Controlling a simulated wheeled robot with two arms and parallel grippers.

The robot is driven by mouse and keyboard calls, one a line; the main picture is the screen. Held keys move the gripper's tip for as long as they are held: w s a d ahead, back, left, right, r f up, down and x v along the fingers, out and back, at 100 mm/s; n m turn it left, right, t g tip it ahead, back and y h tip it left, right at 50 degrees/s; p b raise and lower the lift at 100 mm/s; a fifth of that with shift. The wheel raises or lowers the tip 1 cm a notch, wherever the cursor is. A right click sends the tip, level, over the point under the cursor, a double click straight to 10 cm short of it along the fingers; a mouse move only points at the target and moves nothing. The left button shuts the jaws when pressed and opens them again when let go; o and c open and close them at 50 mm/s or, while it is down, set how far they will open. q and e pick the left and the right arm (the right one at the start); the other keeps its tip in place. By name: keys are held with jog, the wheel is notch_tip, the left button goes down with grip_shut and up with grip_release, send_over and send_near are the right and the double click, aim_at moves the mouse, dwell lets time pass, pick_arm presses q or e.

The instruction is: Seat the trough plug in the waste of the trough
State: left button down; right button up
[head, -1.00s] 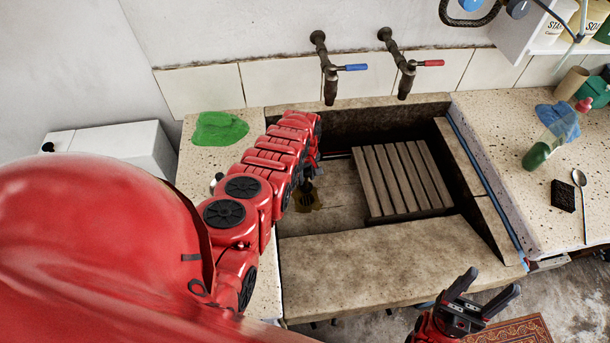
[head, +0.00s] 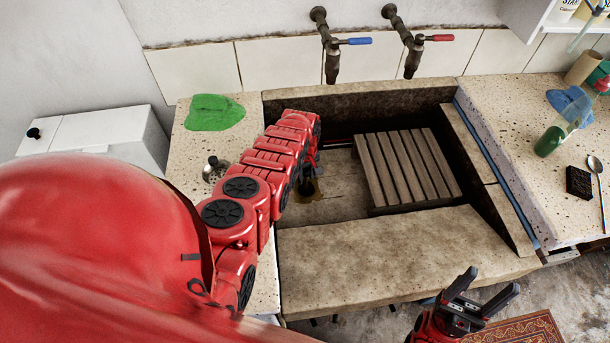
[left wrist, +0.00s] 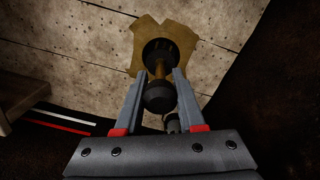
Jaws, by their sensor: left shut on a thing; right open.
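The trough plug (left wrist: 160,92) has a dark round knob and a brass-coloured stem. It is between the fingers of my left gripper (left wrist: 155,82), which is shut on it. Beyond the plug's stem is the brass-coloured waste (left wrist: 139,62) with a dark round middle; I cannot tell whether the plug touches it. In the head view my left gripper (head: 308,180) is down inside the stone trough (head: 390,245), over the waste (head: 318,190), and my arm partly hides it. My right gripper (head: 480,290) is open and empty in front of the trough.
A slatted wooden rack (head: 408,167) lies in the trough, right of the waste. A green cloth (head: 214,112) and a small round metal piece (head: 213,165) are on the left ledge. Two taps (head: 331,60) overhang the back. A green bottle (head: 550,140) and spoon (head: 597,175) are on the right.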

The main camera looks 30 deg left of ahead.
pick_arm(q)
jog(key=shift+s+d+p, duration=0.15)
jog(key=shift+p, duration=0.2)
dwell(0.3)
jog(key=shift+f+b, duration=0.85)
jog(key=shift+b, duration=0.1)
dwell(0.7)
grip_release()
dwell(0.4)
notch_tip(320, 180, up, 10)
jog(key=p, duration=1)
jog(key=shift+r, duration=0.1)
dwell(0.4)
